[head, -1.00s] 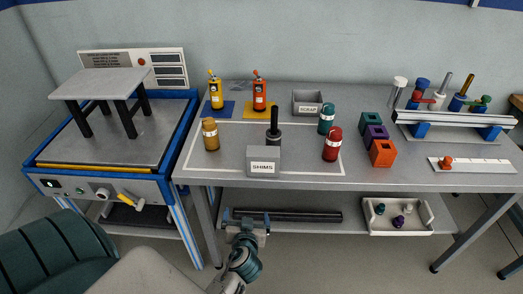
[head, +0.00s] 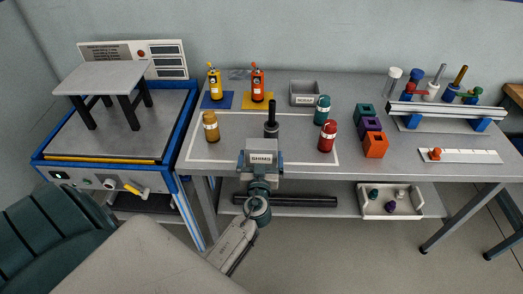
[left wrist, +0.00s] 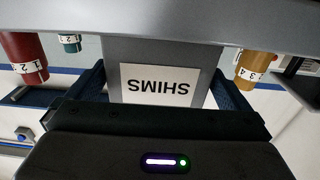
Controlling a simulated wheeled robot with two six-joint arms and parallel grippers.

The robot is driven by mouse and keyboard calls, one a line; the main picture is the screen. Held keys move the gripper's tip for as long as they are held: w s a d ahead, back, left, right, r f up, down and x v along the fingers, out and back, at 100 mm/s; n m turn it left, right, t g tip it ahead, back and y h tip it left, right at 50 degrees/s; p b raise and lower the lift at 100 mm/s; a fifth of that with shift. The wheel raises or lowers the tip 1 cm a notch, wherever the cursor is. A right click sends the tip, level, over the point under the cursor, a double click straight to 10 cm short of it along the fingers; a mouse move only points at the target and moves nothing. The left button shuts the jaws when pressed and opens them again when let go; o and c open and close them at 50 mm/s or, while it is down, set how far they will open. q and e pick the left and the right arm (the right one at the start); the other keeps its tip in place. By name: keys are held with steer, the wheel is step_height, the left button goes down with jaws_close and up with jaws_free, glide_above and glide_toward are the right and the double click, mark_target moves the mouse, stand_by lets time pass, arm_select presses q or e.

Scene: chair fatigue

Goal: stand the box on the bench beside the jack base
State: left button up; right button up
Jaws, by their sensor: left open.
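The grey box labelled SHIMS (head: 262,147) is at the front edge of the bench (head: 215,160), just in front of the dark upright post on a round base that looks like the jack base (head: 271,125). My left gripper (head: 261,157) is at the box from the front, open, with one finger on each side. In the left wrist view the box (left wrist: 160,50) shows upside down between the two dark fingers (left wrist: 165,85); contact with them cannot be told. The jack base is hidden in that view. My right gripper is not in view.
An amber bottle (head: 210,127) stands to the left, and red (head: 327,136) and teal (head: 322,109) bottles to the right. A grey scrap bin (head: 304,93) and coloured blocks (head: 375,145) are further off. A shelf with a white tray (head: 417,212) lies below.

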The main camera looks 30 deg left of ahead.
arm_select(q)
steer(key=p+x, duration=0.1)
steer(key=x, duration=0.2)
steer(key=shift+w+a+r, duration=0.1)
steer(key=shift+w+a, duration=0.05)
steer(key=shift+w, duration=0.15)
steer(key=shift+w+a, duration=0.1)
steer(key=shift+w, duration=0.1)
steer(key=c, duration=0.9)
steer(key=shift+p, duration=0.3)
